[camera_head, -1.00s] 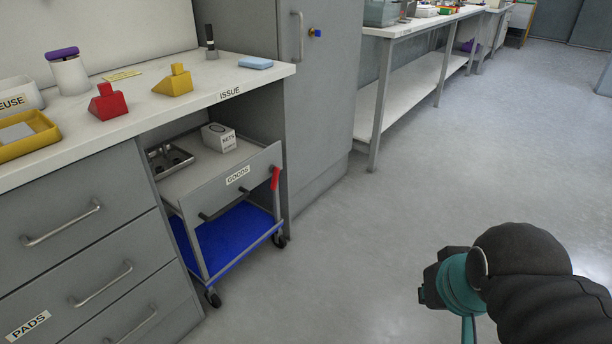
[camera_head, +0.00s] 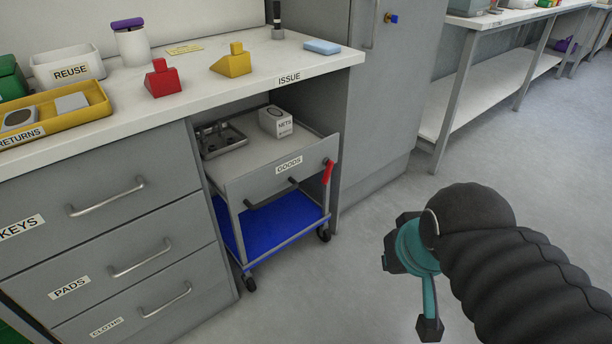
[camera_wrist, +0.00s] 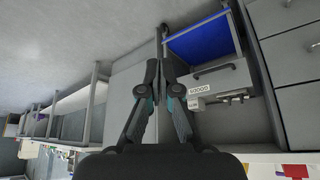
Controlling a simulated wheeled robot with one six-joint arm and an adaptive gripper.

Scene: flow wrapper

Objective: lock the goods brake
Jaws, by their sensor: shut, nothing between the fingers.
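The goods trolley (camera_head: 278,230) stands under the counter, with a grey upper drawer front labelled GOODS (camera_head: 262,180) and a blue lower shelf. A red lever (camera_head: 328,172) hangs at the right end of that front, tilted slightly. In the wrist view the trolley's blue shelf (camera_wrist: 200,42) appears upside down, beyond my gripper (camera_wrist: 160,66); I cannot make out the red lever there. My gripper is shut and empty, well apart from the trolley. In the head view my arm is at the lower right, over the floor, and the fingers are not clear.
A white box (camera_head: 276,121) and a metal tray (camera_head: 222,140) lie in the trolley's upper part. Grey drawers (camera_head: 110,225) flank it on the left and a tall grey cabinet (camera_head: 385,110) on the right. The floor (camera_head: 365,240) before the trolley is clear.

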